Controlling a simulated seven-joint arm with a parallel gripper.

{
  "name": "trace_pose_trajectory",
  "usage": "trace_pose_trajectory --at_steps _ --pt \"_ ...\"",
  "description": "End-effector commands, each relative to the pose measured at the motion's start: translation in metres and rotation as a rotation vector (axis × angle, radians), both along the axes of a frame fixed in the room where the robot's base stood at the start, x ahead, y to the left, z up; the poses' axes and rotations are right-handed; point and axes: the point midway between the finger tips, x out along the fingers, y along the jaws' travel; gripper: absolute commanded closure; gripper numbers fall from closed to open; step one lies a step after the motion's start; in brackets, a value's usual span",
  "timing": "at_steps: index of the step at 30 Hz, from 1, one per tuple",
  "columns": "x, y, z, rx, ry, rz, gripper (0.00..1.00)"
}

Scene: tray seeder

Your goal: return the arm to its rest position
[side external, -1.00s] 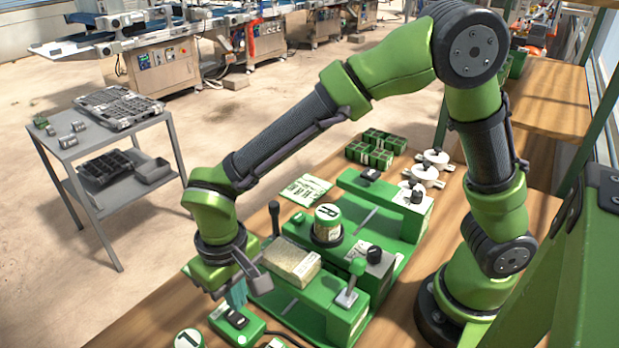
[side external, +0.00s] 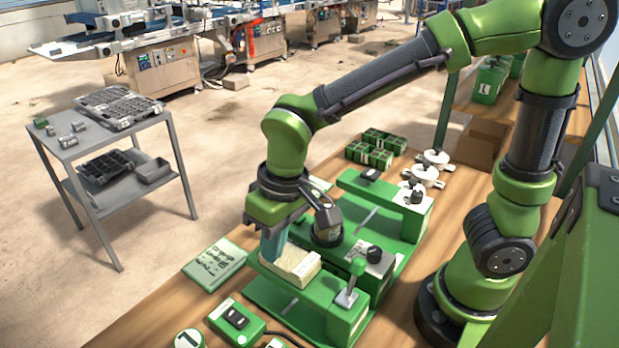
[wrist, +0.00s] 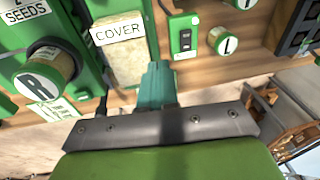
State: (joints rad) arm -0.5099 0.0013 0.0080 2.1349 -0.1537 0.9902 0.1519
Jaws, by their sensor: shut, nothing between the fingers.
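My gripper (side external: 272,247) hangs at the left end of the green seeder, close to the tan block (side external: 294,266). Its teal fingers are together and empty. They also show in the wrist view (wrist: 157,88), beside the block labelled COVER (wrist: 122,50). I cannot tell whether the fingers touch the block. In the side view my arm reaches left and down from its base at the right of the bench.
The green seeder (side external: 330,318) has upright levers and knobs. A switch box (side external: 237,321), the L jar (side external: 188,340) and a printed card (side external: 213,264) lie nearby. Green pots (side external: 370,150) and white fittings (side external: 428,172) stand farther back. A grey cart (side external: 100,135) stands off the bench.

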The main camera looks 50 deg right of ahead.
Motion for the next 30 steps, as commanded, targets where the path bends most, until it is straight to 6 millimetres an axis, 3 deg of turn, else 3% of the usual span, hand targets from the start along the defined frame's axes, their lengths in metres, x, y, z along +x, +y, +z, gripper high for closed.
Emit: trace_pose_trajectory --at_steps 1,6,13,20,30 --pt "-0.003 -0.019 0.013 0.031 -0.04 -0.035 1.0" --pt "-0.02 -0.074 0.045 0.11 -0.184 -0.144 1.0" --pt "-0.044 -0.126 0.071 0.163 -0.37 -0.312 1.0" --pt "-0.049 -0.148 0.088 0.169 -0.461 -0.399 1.0" --pt "-0.049 -0.146 0.088 0.17 -0.455 -0.393 1.0"
